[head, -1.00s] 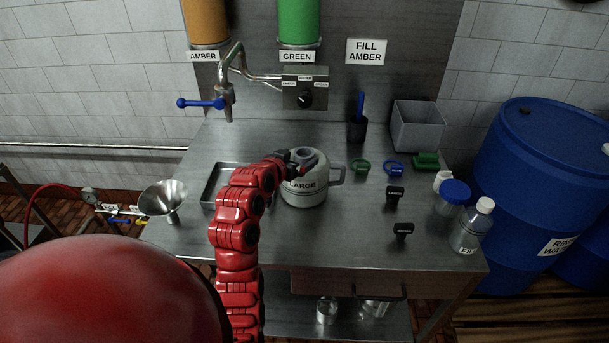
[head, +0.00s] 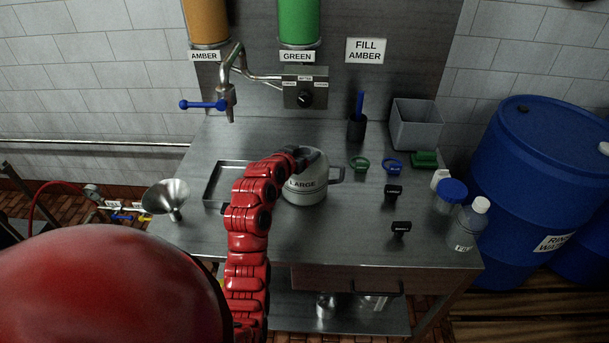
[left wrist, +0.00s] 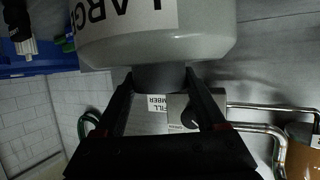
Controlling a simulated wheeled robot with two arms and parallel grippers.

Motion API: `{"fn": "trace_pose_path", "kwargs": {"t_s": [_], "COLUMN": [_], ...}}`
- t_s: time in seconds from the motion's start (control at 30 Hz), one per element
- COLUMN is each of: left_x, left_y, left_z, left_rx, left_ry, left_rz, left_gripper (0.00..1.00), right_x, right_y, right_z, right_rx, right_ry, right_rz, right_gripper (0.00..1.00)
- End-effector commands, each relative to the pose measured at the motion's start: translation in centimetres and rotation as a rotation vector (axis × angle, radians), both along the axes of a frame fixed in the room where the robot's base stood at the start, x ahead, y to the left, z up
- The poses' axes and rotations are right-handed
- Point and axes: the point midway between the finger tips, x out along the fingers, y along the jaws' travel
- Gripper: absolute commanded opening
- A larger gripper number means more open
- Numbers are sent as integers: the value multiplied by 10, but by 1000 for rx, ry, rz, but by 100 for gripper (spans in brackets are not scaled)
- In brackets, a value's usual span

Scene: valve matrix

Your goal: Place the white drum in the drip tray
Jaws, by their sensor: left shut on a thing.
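The white drum (head: 306,185), labelled LARGE, has a grey side handle and stands upright at the middle of the steel table. It fills the top of the left wrist view (left wrist: 155,38). My left gripper (head: 307,158) comes over it from the left and is shut on its dark neck, with one finger on each side in the left wrist view (left wrist: 160,78). I cannot tell whether the drum's base touches the table. The drip tray (head: 212,183), a shallow metal tray, lies left of the drum, its right part hidden by my arm. My right gripper is not in view.
A tap with a blue lever (head: 203,104) hangs behind the tray. A funnel (head: 171,196) stands at the left edge. Right of the drum are green and blue rings, black tags (head: 393,192), bottles (head: 470,222) and a grey bin (head: 417,124). A blue barrel (head: 540,175) stands at right.

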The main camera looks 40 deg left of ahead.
Motion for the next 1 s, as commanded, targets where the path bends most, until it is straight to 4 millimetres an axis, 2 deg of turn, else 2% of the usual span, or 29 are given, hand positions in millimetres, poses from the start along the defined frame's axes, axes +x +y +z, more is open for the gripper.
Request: {"fn": "trace_pose_path", "kwargs": {"t_s": [0.03,0.17,0.2,0.6,0.77,1.0], "left_x": [0,0,0,0,0,0], "left_y": [0,0,0,0,0,1], "left_z": [0,0,0,3,26,77], "left_rx": [0,0,-1,0,3,4], "left_ry": [0,0,0,-3,-7,-10], "left_rz": [0,0,0,-1,0,0], "left_gripper": [26,3,0,0,0,0], "right_x": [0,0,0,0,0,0], "right_y": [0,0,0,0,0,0], "right_z": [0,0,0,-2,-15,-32], "right_rx": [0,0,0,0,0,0], "right_ry": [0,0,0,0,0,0], "right_rz": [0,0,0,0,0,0], "right_gripper": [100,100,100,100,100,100]}}
